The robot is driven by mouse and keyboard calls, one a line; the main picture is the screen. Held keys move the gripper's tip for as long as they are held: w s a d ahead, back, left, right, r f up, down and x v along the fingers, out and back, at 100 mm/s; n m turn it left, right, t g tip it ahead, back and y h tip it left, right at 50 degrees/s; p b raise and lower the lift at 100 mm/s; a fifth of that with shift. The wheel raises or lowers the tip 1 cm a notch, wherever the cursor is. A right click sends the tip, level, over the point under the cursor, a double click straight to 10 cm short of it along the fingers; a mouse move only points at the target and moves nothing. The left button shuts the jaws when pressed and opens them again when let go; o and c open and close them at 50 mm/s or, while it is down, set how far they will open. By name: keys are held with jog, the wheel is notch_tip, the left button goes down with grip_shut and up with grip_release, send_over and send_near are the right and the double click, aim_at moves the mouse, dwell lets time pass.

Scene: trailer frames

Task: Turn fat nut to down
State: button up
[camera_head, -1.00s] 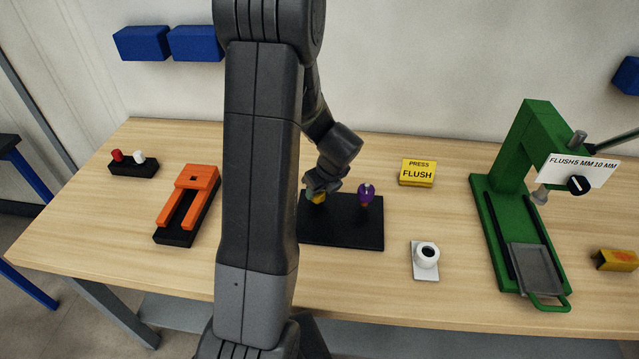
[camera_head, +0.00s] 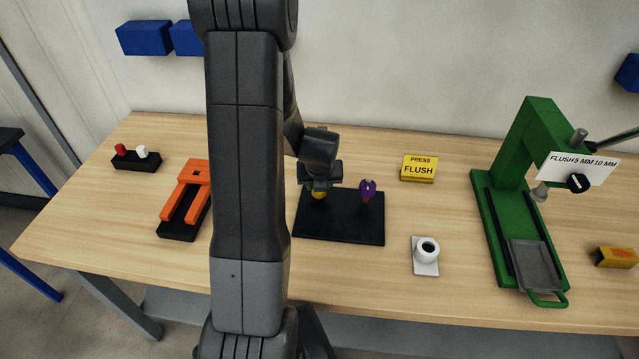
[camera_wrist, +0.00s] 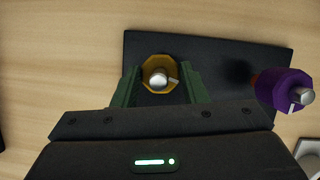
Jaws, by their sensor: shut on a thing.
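A yellow many-sided nut (camera_wrist: 160,61) sits around a grey metal stem on the black board (camera_wrist: 225,58). A small pale mark on it points right and slightly down in the wrist view. It shows as a small yellow patch in the head view (camera_head: 319,195). My gripper (camera_wrist: 162,88) is shut on the yellow nut, one green finger on each side. In the head view my gripper (camera_head: 320,186) hides most of the nut. A purple nut (camera_wrist: 283,88) stands upright to the right, apart from my gripper; it also shows in the head view (camera_head: 367,186). I cannot tell which is called fat.
A yellow FLUSH sign (camera_head: 418,170) and a white round fixture (camera_head: 427,252) stand right of the board. A green press (camera_head: 510,200) stands farther right. An orange forked piece (camera_head: 187,190) and a red-and-white button box (camera_head: 137,160) are left. The front tabletop is clear.

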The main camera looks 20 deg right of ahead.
jog(key=shift+w+d+r+m, duration=0.1)
jog(key=shift+w+r+m, duration=0.05)
jog(key=shift+m, duration=0.15)
dwell(0.4)
jog(key=o, duration=1)
jog(key=shift+c, duration=0.2)
